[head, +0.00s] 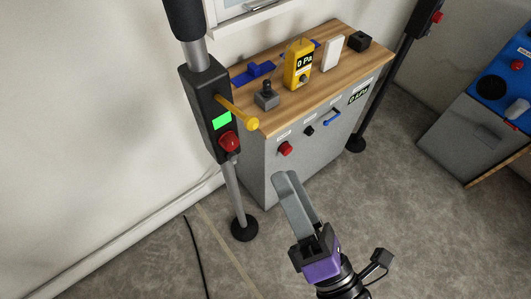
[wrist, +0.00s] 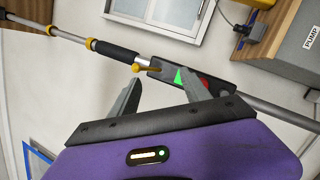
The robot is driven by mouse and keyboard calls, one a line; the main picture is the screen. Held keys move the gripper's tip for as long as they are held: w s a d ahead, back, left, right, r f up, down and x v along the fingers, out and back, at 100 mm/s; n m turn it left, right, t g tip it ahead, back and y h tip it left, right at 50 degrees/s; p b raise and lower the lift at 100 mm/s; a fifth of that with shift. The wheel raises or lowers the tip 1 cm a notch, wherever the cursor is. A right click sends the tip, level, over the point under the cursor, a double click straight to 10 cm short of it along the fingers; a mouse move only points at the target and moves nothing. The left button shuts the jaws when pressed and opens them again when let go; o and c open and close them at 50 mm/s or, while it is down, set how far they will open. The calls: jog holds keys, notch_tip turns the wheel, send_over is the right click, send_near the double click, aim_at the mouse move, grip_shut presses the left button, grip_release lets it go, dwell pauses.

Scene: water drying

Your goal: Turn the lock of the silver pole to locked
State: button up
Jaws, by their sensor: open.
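The silver pole (head: 233,193) stands upright by the wall at left, with a black box (head: 208,112) on it. The box carries a yellow lever (head: 238,112) with a round end, a lit green panel (head: 222,121) and a red knob (head: 229,142). The lever sticks out to the lower right. My gripper (head: 287,182) is open and empty, to the right of and below the box in the head view. In the wrist view the lever (wrist: 147,68) shows beyond the gap between my fingers (wrist: 160,86); my right finger partly covers the box (wrist: 218,85).
A grey cabinet (head: 282,180) with a wooden top stands right behind the pole. It bears a yellow gauge (head: 298,64), a joystick (head: 267,96) and blue parts. A second dark pole (head: 385,90) and a blue-topped unit (head: 497,85) stand at right. Floor around my gripper is clear.

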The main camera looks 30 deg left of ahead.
aim_at(233, 146)
jog(key=w+a+f+n+g, duration=0.1)
jog(key=w+a+f+n, duration=0.1)
jog(key=a+n, duration=0.2)
jog(key=w+a+f+n+g+h+b, duration=0.1)
jog(key=a+f+n+g, duration=0.1)
jog(key=a, duration=0.4)
jog(key=w+a+f+n+g, duration=0.2)
jog(key=a+f+n, duration=0.2)
jog(key=a+n, duration=0.1)
jog(key=shift+w+n, duration=0.3)
jog(key=shift+c, duration=0.2)
grip_shut()
jog(key=shift+r, duration=0.1)
